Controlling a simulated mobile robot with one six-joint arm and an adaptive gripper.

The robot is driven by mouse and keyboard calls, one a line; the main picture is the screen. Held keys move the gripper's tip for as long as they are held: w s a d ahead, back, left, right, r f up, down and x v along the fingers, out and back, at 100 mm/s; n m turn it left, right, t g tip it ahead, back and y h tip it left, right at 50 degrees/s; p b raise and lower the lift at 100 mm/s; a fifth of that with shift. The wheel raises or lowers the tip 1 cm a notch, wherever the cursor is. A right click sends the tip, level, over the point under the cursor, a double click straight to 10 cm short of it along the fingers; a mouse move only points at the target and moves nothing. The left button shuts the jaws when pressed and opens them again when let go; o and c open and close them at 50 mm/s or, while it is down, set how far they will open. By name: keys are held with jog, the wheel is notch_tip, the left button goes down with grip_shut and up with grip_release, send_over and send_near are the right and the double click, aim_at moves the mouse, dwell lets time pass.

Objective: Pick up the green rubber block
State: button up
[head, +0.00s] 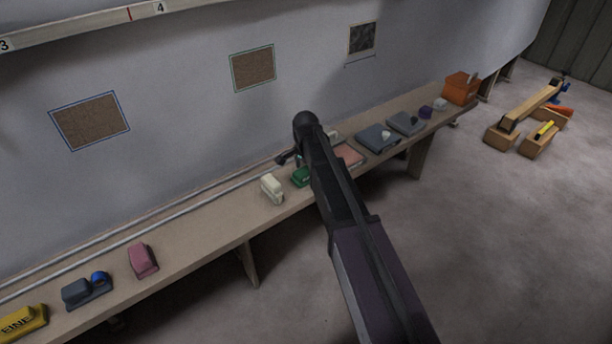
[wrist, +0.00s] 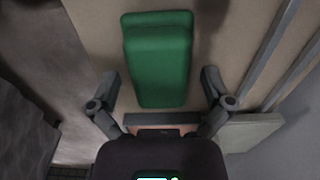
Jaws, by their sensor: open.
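The green rubber block (wrist: 158,62) lies on the wooden bench, seen from above in the wrist view. In the head view the green block (head: 300,177) is partly hidden behind my arm. My gripper (wrist: 162,82) is open, with one finger on each side of the block's lower end in the wrist view. Neither finger visibly touches it, and I cannot tell the height gap. In the head view my gripper (head: 287,158) is mostly hidden behind the wrist.
A cream block (head: 271,188) stands left of the green one on the narrow bench (head: 205,238). A pink block (head: 143,261), a grey block with a blue part and a yellow block lie further left. Grey pads (head: 378,138) and an orange bin (head: 460,88) are to the right. Rails run along the wall side.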

aim_at(305, 170)
jog(key=c, duration=1.1)
jog(key=shift+r, duration=0.15)
jog(key=shift+c, duration=0.2)
notch_tip(305, 170, up, 3)
jog(key=p, duration=0.3)
jog(key=shift+r+p, duration=0.2)
jog(key=shift+p, duration=0.2)
jog(key=s+d+r+p, duration=0.1)
jog(key=s+d, duration=0.2)
jog(key=s, duration=1.2)
jog(key=shift+s+r, duration=0.15)
jog(key=shift+s, duration=0.2)
jog(key=shift+d, duration=0.1)
